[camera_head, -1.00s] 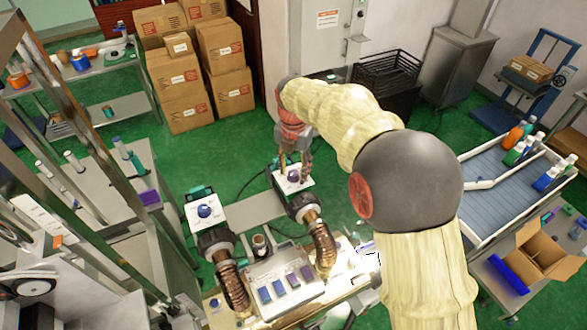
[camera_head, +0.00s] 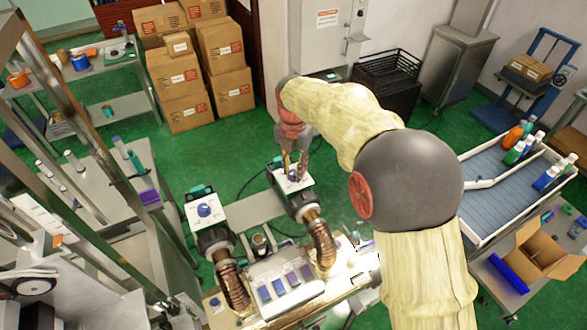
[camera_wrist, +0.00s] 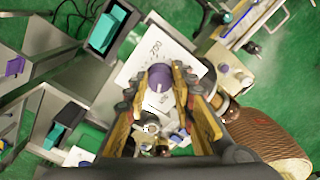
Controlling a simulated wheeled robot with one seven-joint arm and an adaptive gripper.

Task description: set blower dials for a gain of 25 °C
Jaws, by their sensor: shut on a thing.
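Two blowers with white dial plates stand side by side. The right blower's dial plate (camera_head: 291,186) carries a purple-blue dial (camera_wrist: 160,78), which in the head view is mostly covered by my gripper. My gripper (camera_head: 293,170) reaches down over this dial from above; in the wrist view its two fingers (camera_wrist: 165,92) stand on either side of the dial and are shut on it. The left blower's dial (camera_head: 204,210) sits on its own white plate (camera_head: 197,222), untouched.
Brown ribbed hoses (camera_head: 321,246) run from the blowers toward a sample holder with dark swatches (camera_head: 285,286). A blue-grey conveyor tray (camera_head: 510,185) with bottles is at right. Stacked cartons (camera_head: 190,80) stand at the back. Green floor is free behind the blowers.

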